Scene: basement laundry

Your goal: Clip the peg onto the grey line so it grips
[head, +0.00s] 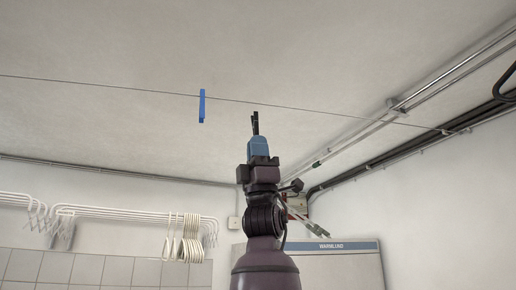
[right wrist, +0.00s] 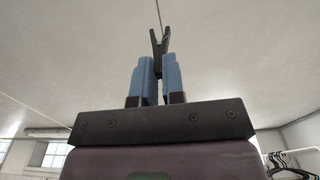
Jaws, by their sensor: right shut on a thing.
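The grey line (head: 320,110) runs across the head view below the ceiling, and its stretch above my gripper shows in the right wrist view (right wrist: 157,12). My right gripper (head: 257,142) is shut on a black peg (head: 255,123), which points up just under the line. In the head view a small gap shows between the peg's tips and the line. In the right wrist view the peg (right wrist: 159,48) stands between the blue fingertips with its upper ends spread in a V. The line meets the V's opening in that picture; depth is unclear. My left gripper is not in view.
A blue peg (head: 202,107) hangs on the line left of my gripper. Pipes (head: 420,95) run along the ceiling at right. A white rack (head: 135,212) with hangers is on the left wall. A white WARMLUND cabinet (head: 340,265) stands behind my arm.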

